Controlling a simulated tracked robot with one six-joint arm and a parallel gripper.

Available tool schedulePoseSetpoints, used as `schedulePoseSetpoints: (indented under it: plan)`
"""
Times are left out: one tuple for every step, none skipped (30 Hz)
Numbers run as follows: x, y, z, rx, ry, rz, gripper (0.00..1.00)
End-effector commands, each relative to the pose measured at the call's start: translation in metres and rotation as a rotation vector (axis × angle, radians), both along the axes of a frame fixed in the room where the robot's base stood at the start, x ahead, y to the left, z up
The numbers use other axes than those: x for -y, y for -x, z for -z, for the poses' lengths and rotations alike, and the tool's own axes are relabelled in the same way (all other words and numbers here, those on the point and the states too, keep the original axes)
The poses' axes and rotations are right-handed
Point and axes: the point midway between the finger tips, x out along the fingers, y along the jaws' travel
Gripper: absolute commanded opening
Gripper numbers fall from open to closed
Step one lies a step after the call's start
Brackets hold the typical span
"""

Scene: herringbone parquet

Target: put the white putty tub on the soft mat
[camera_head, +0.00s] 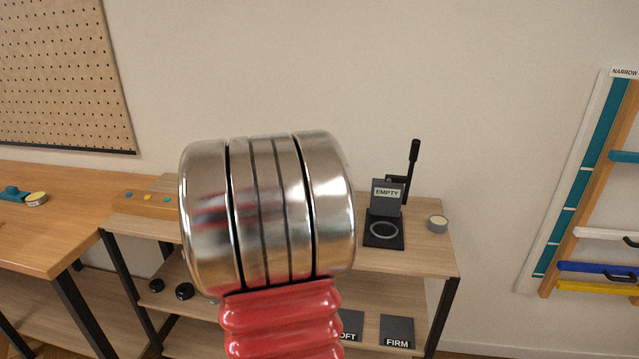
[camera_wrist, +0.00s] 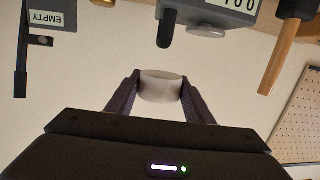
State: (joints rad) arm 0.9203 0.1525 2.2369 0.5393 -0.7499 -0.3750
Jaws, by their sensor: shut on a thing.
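The white putty tub (camera_wrist: 161,88) shows in the wrist view, a short pale cylinder between the two dark fingers of my gripper (camera_wrist: 159,82). The gripper is shut on its sides. In the head view my own arm fills the middle and hides the gripper and the tub. The soft mat (camera_head: 350,326) is a dark square on the lower shelf, with only "OFT" of its label showing. My arm covers its left part.
The firm mat (camera_head: 397,331) lies to the right of the soft mat. Above, the shelf top carries a black press (camera_head: 385,229) marked EMPTY and a small grey tin (camera_head: 438,223). A rack (camera_head: 590,190) hangs at the right. A pegboard (camera_head: 62,75) is at the left.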

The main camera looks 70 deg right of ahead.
Motion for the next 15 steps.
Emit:
schedulePoseSetpoints:
  plan:
    - [-0.013,-0.02,0.005,-0.003,0.0,-0.048,0.23]
    - [-0.02,-0.03,0.008,-0.004,0.0,-0.073,0.23]
    - [-0.03,-0.044,0.011,-0.004,0.001,-0.108,0.23]
    - [-0.038,-0.053,0.013,-0.005,0.001,-0.133,0.23]
    - [-0.046,-0.063,0.016,-0.004,0.001,-0.159,0.23]
    - [-0.056,-0.076,0.019,-0.006,0.001,-0.193,0.23]
    - [-0.064,-0.085,0.022,-0.006,0.002,-0.219,0.23]
    - [-0.073,-0.094,0.024,-0.007,0.002,-0.243,0.23]
    - [-0.084,-0.106,0.028,-0.008,0.002,-0.277,0.23]
    - [-0.093,-0.115,0.031,-0.007,0.001,-0.302,0.23]
    - [-0.102,-0.123,0.033,-0.009,0.001,-0.327,0.23]
    - [-0.115,-0.134,0.037,-0.009,0.001,-0.36,0.23]
    - [-0.124,-0.142,0.039,-0.009,0.001,-0.386,0.23]
    - [-0.134,-0.15,0.042,-0.009,0.001,-0.41,0.23]
    - [-0.147,-0.16,0.045,-0.008,0.001,-0.444,0.23]
